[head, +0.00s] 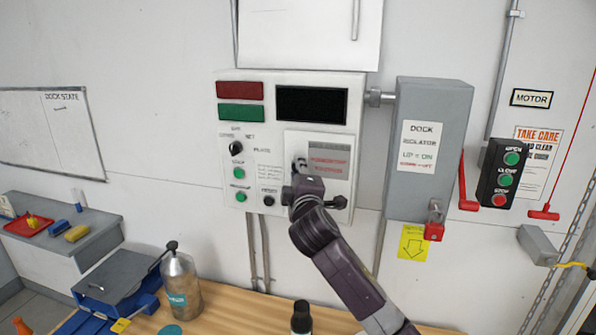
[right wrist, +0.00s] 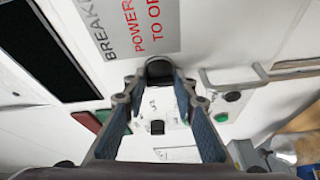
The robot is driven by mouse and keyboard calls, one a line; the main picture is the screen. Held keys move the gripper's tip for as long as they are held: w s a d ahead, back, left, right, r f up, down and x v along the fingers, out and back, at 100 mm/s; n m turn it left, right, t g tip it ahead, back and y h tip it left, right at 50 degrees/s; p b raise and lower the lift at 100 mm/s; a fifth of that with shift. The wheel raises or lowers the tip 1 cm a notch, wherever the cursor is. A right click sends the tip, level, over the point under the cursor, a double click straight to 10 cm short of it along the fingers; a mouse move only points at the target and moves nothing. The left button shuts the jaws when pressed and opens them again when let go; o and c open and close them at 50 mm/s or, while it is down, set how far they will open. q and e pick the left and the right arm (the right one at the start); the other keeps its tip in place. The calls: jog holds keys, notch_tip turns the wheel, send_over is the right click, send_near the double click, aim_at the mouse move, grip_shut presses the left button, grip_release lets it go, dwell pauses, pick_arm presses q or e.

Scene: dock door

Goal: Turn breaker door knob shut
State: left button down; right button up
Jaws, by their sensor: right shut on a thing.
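The breaker door (head: 318,140) is a pale panel on the white control box, with a grey label in red print. It looks flat against the box, but I cannot tell whether it is fully closed. My right gripper (head: 299,170) is at the left part of this door. In the right wrist view my right gripper (right wrist: 160,82) has its two fingers closed around the dark breaker door knob (right wrist: 159,69). In the head view the gripper hides the knob. The knob's exact turn angle is hard to tell. My left gripper is not in view.
The control box (head: 222,130) has red and green plates, a dark display and several buttons. A grey isolator box (head: 432,95) is on the right, with a red lever (head: 462,180).

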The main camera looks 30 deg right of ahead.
jog(key=shift+r, duration=0.1)
jog(key=o, duration=1.1)
jog(key=shift+o, duration=0.2)
jog(key=v, duration=1.2)
